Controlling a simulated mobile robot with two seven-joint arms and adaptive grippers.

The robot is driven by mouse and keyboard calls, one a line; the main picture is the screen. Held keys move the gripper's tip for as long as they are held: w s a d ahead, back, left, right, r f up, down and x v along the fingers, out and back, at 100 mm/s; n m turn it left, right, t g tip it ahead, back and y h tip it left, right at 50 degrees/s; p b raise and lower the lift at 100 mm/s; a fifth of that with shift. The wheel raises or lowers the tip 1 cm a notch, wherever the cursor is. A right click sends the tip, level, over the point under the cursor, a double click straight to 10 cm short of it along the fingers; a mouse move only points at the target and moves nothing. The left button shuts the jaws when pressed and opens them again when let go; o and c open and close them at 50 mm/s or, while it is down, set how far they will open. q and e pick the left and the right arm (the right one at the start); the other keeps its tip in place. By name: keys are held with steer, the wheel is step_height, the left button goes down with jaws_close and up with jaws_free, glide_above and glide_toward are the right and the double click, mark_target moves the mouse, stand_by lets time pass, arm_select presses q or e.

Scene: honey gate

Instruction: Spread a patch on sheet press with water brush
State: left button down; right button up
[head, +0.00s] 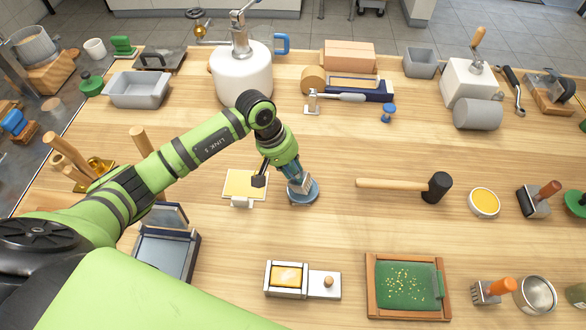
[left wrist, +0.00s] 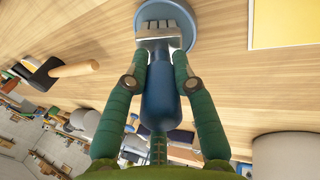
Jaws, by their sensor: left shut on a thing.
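My left gripper (head: 291,172) is shut on the blue handle of the water brush (left wrist: 158,92). The brush points down, and its pale, wide head (head: 300,185) is over a round blue dish (head: 313,195). In the left wrist view the head overlaps the dish (left wrist: 205,25); I cannot tell whether they touch. A hinged grey-blue tray with a raised lid, apparently the sheet press (head: 195,257), stands at the front left, partly hidden by my arm. A yellow sheet on a pale board (head: 240,183) lies just left of the dish. My right gripper is not in view.
A black-headed mallet (head: 400,185) lies to the right of the dish. A small box with a yellow block (head: 288,279) and a green framed tray (head: 408,287) stand in front. A white tank (head: 241,75) stands behind. Bare wood lies between the dish and the mallet.

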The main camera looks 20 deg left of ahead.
arm_select(q)
steer(key=shift+s+f, duration=0.15)
steer(key=shift+r+p, duration=0.5)
steer(key=shift+r, duration=0.6)
steer(key=shift+r+p, duration=0.8)
steer(key=shift+r, duration=1.7)
steer(key=s+a+r+m+g+b, duration=0.1)
steer(key=s+r+m+b, duration=0.3)
steer(key=s+r, duration=0.4)
steer(key=shift+s+a, duration=0.15)
steer(key=shift+a, duration=0.05)
steer(key=shift+a, duration=0.1)
